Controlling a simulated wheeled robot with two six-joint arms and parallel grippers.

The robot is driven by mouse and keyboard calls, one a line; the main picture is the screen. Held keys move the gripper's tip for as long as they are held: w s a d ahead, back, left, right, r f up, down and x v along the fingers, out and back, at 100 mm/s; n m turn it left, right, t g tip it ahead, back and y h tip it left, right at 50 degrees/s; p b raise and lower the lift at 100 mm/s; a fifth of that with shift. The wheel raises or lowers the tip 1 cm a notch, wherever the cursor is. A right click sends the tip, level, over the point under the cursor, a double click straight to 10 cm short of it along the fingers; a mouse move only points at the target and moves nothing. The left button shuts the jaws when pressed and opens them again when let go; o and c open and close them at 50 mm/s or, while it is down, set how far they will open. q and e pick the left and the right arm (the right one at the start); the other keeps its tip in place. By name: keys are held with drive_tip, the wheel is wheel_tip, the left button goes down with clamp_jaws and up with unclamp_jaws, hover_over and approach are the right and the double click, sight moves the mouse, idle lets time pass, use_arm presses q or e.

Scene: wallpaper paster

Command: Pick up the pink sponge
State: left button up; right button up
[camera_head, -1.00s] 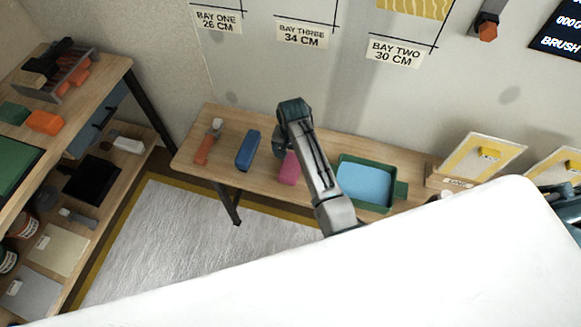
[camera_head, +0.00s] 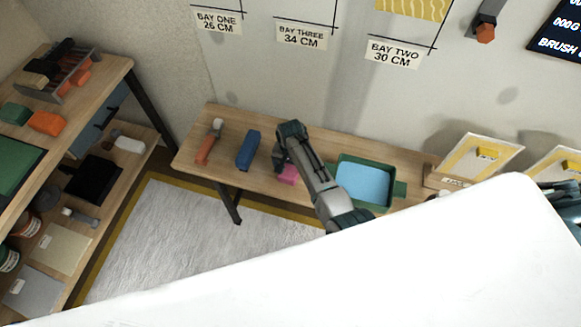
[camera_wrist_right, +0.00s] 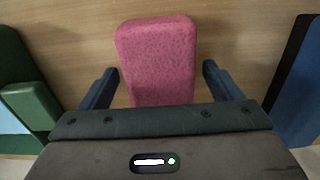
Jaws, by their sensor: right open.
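The pink sponge (camera_head: 289,175) lies on the wooden bench, partly hidden behind my right arm in the head view. In the right wrist view the sponge (camera_wrist_right: 157,62) lies lengthwise between the two fingers of my right gripper (camera_wrist_right: 160,85), with its near end hidden by the gripper body. The fingers are open, one on each side of the sponge, with a gap on both sides. In the head view my right gripper (camera_head: 278,160) is low over the bench beside the sponge. My left gripper is not in view.
A blue block (camera_head: 248,150) and an orange-handled tool (camera_head: 209,143) lie left of the sponge. A green tray (camera_head: 400,188) with a light blue inside stands to the right. The bench (camera_head: 187,150) has bare wood at its left end.

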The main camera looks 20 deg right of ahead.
drive_tip(key=shift+f, duration=0.15)
drive_tip(key=c, duration=1.1)
drive_tip(key=shift+o, duration=0.2)
wheel_tip(320, 180, up, 10)
drive_tip(key=shift+r, duration=0.1)
